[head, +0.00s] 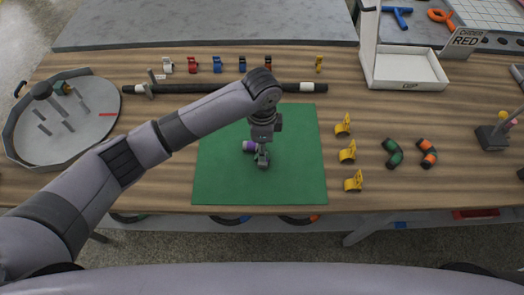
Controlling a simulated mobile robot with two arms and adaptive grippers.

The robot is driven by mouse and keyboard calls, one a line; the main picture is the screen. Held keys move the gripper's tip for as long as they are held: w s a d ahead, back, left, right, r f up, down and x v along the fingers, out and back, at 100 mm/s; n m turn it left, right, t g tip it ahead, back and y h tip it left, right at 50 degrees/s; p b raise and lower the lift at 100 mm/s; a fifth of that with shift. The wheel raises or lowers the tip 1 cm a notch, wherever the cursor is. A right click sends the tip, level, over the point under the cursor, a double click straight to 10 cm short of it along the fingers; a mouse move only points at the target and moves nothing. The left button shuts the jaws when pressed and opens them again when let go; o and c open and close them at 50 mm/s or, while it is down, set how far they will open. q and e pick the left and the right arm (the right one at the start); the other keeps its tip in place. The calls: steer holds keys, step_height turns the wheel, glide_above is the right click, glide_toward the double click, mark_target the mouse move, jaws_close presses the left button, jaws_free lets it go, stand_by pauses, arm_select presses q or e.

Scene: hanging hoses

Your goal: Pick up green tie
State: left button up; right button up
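I cannot make out a clear green tie. A short curved green piece with dark ends (393,153) lies on the wooden table right of the green mat (302,180); I cannot tell whether it is a tie. A small green and yellow part (62,88) shows at the round tray. My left gripper (262,162) points down over the green mat. A small purple piece (248,146) is right beside its fingers; whether it is held is unclear. My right gripper is not in view.
A matching orange piece (427,153) lies beside the green one. Several yellow clips (347,155) line the mat's right side. Small coloured clips (217,64) stand behind a black rod (205,89). A round tray (100,125), a white box (408,84) and a sign (464,38) stand around.

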arm_select(q)
steer(key=shift+w+f, duration=0.1)
steer(key=shift+f, duration=1.35)
steer(key=shift+c, duration=0.2)
steer(key=c, duration=0.9)
steer(key=shift+o, duration=0.2)
step_height(320, 180, up, 20)
steer(key=b, duration=0.1)
